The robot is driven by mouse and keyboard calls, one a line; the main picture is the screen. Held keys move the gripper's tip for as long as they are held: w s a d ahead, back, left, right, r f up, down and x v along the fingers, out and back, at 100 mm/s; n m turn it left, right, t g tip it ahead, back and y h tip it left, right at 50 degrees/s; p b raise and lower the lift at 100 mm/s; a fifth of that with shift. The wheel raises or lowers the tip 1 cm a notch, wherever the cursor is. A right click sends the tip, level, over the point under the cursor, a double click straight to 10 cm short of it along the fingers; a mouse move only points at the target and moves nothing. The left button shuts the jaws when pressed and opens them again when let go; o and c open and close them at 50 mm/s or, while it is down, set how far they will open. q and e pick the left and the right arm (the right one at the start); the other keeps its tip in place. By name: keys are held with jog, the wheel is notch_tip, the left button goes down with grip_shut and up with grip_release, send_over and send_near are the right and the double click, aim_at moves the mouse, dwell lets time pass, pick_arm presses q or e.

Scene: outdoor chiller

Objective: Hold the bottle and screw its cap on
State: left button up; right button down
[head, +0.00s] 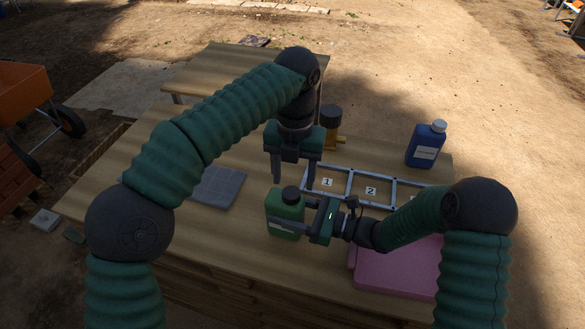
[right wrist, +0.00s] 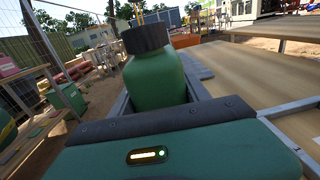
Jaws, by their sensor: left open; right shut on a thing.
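My right gripper (head: 294,222) comes from the right and is shut on the bottle's body. My left gripper (head: 294,180) points down above and slightly behind the bottle, open and empty, with its fingertips close to the cap's height.
A frame with numbered compartments (head: 350,187) lies behind the bottle. A pink board (head: 395,268) lies front right, and a grey tile (head: 217,187) to the left.

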pick_arm(q)
jog(key=n, duration=0.6)
jog(key=shift+r, duration=0.25)
jog(key=n, duration=0.3)
jog(key=shift+r+n, duration=0.15)
jog(key=shift+n, duration=0.15)
jog(key=n, duration=0.6)
jog(key=shift+a+r, duration=0.1)
jog(key=shift+r, duration=0.2)
jog(key=n, duration=0.3)
jog(key=shift+r, duration=0.1)
jog(key=n, duration=0.6)
jog(key=shift+r, duration=0.35)
jog(key=n, duration=0.3)
jog(key=shift+a+r+n, duration=0.1)
jog(key=shift+r+n, duration=0.05)
jog(key=shift+n, duration=0.25)
jog(key=n, duration=0.7)
jog(key=shift+r, duration=0.35)
